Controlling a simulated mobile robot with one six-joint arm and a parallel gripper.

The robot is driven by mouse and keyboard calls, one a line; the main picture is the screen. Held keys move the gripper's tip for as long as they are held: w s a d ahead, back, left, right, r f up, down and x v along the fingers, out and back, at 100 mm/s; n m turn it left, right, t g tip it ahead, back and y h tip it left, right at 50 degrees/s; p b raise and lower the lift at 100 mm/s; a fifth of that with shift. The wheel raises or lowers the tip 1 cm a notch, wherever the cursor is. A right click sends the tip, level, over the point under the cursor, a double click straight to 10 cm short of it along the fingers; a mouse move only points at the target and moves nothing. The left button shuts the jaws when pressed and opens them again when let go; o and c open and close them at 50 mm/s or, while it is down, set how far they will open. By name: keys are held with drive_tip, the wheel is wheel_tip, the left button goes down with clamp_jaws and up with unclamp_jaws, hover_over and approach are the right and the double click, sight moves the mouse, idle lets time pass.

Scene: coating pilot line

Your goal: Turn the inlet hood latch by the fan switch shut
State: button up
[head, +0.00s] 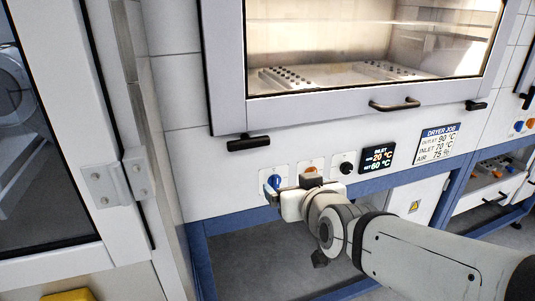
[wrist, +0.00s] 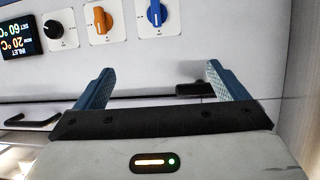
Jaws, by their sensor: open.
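The inlet hood latch (head: 248,143) is a short black bar lying about level, below the lower left corner of the hood window. The wrist view is upside down and shows a black bar (wrist: 189,89), apparently this latch, partly covered by the right finger. A blue switch (head: 273,182) and an orange switch (head: 311,171) sit on white plates below and right of the latch. I cannot read which is the fan switch. My gripper (wrist: 159,75) is open and empty, with its blue fingers spread. In the head view its body is in front of the switches, below the latch.
A second black latch (head: 476,105) is at the hood's right corner, with a hood handle (head: 395,104) between. A black knob (head: 346,167) and an inlet display (head: 378,156) are right of the switches. An open-looking door frame (head: 112,187) stands at left.

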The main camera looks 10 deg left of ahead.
sight(250, 146)
drive_tip(key=shift+o, duration=0.7)
drive_tip(key=s+a+r+n+t+y+b, duration=0.1)
drive_tip(key=a+r+t+y, duration=0.1)
drive_tip(key=a, duration=0.4)
wheel_tip(250, 146, up, 2)
drive_tip(key=shift+a+r+t+y, duration=0.1)
drive_tip(key=shift+a+t+y, duration=0.15)
drive_tip(key=shift+y, duration=0.25)
drive_tip(key=shift+r+x, duration=0.15)
drive_tip(key=shift+x, duration=1.75)
drive_tip(key=shift+r+x, duration=0.15)
drive_tip(key=shift+x, duration=1.75)
drive_tip(key=shift+c, duration=0.6)
drive_tip(key=c, duration=0.6)
